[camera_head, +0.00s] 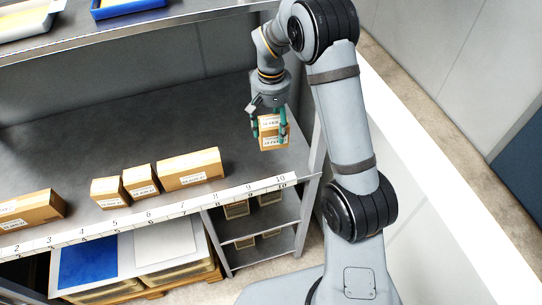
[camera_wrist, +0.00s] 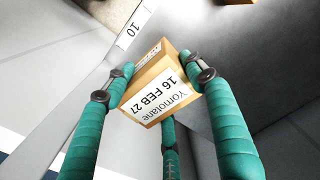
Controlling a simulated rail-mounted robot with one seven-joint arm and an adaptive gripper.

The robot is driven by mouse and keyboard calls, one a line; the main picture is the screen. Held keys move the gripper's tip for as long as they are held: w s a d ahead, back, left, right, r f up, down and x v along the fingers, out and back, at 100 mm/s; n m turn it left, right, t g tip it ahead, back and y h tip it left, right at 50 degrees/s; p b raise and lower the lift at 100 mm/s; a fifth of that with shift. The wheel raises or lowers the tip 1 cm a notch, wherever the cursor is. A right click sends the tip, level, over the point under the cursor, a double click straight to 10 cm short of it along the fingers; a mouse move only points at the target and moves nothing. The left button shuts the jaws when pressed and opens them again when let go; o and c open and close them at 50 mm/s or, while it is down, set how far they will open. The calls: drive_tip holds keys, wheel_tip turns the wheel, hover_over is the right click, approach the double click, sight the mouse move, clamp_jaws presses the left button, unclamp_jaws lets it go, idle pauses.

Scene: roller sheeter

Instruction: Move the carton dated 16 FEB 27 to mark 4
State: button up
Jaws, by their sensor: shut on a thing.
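My gripper (camera_head: 268,128) has green fingers and is shut on a small brown carton (camera_head: 274,144), near the right end of the grey shelf. I cannot tell whether the carton touches the shelf. Mark 4 (camera_head: 83,230) is on the white numbered strip along the shelf's front edge, far to the left of my gripper.
A long carton (camera_head: 190,169), two small cartons (camera_head: 109,192) (camera_head: 140,181) and another carton (camera_head: 30,208) at the left stand behind the strip. A narrow bare gap lies behind mark 4.

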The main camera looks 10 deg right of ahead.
drive_tip(key=shift+w+a+n, duration=0.15)
drive_tip(key=shift+w+n, duration=0.15)
drive_tip(key=shift+w, duration=0.35)
drive_tip(key=shift+w+f, duration=0.1)
drive_tip(key=shift+w, duration=0.05)
drive_tip(key=shift+n, duration=0.4)
wheel_tip(320, 180, down, 10)
drive_tip(key=shift+w+r+p, duration=0.1)
drive_tip(key=shift+r+p, duration=0.05)
drive_tip(key=shift+p, duration=1.05)
drive_tip(key=o, duration=1.4)
